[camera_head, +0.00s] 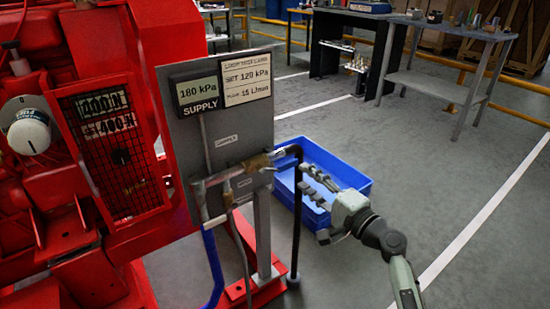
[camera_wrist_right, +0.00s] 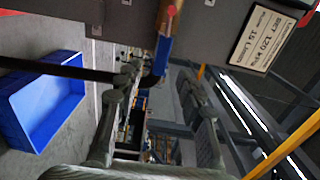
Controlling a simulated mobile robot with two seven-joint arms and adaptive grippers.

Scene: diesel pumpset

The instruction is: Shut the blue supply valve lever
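A grey panel (camera_head: 232,120) carries copper pipework with a brass valve body (camera_head: 258,162). No blue lever stands out clearly on it in the head view. In the right wrist view, a small blue piece (camera_wrist_right: 161,54) sits on the copper pipe by the dark elbow; I cannot tell whether it is the lever. My right gripper (camera_head: 318,187) is open and empty, to the right of the pipe and the dark hose (camera_head: 297,210), apart from them in the head view. Its two spread fingers show in the wrist view (camera_wrist_right: 160,115). My left gripper is not in view.
A supply display (camera_head: 197,95) reads 180 kPa; a card (camera_head: 247,80) beside it says set 120 kPa. A red engine (camera_head: 100,60) fills the left. A blue crate (camera_head: 345,175) stands on the floor behind my gripper. A blue hose (camera_head: 213,265) hangs from the pipework's left.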

